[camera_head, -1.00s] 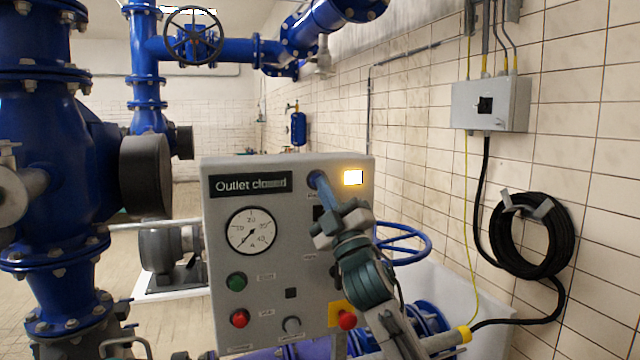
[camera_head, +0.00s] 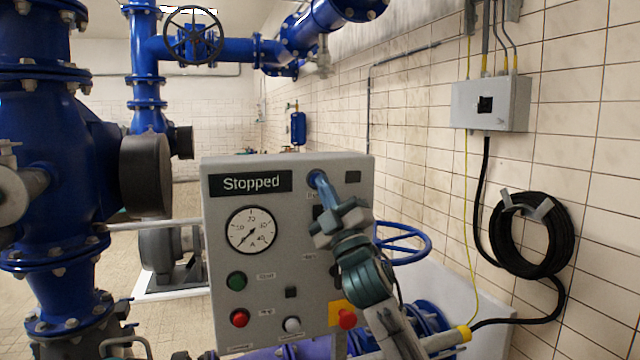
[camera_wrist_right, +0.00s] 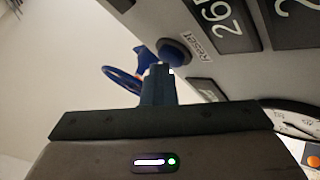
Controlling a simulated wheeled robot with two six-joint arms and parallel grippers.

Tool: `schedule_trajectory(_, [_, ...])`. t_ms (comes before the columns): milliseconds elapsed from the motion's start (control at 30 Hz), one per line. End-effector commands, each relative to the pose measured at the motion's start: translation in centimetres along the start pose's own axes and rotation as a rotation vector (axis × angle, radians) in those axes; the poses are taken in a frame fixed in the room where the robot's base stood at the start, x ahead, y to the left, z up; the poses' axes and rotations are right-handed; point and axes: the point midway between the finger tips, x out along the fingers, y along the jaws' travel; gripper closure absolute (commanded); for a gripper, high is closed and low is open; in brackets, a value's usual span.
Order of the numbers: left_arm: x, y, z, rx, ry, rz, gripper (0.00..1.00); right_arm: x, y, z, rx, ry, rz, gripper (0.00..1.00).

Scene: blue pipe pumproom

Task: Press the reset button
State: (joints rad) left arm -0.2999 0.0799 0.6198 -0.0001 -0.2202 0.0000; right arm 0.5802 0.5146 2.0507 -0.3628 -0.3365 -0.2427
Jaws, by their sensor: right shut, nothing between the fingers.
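The control panel (camera_head: 220,225) is a grey box facing me, with a display (camera_head: 250,183) that reads "Stopped". The blue reset button is at the panel's upper right, mostly hidden by my gripper in the head view. In the right wrist view the reset button (camera_wrist_right: 174,50) shows next to its "Reset" label (camera_wrist_right: 196,45). My right gripper (camera_head: 318,180) is shut and empty, with its tips at the button. I cannot tell whether they press it or only touch it. My left gripper is not in view.
The panel also carries a round gauge (camera_head: 251,231), a green button (camera_head: 236,281), a red button (camera_head: 239,318), a white button (camera_head: 292,325) and a red button on a yellow plate (camera_head: 347,319). A blue handwheel (camera_head: 415,240) stands behind on the right.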

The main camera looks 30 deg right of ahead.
Motion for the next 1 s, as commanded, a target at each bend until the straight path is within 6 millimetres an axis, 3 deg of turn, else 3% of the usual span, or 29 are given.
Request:
schedule_trajectory(367, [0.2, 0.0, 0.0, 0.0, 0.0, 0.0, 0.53, -0.4, 0.2, -0.2, 0.0, -0.001, -0.001, 1.0])
schedule_trajectory(1000, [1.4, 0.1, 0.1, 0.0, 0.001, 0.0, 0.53, -4.3, 3.0, -3.1, -0.001, 0.0, -0.001, 1.0])
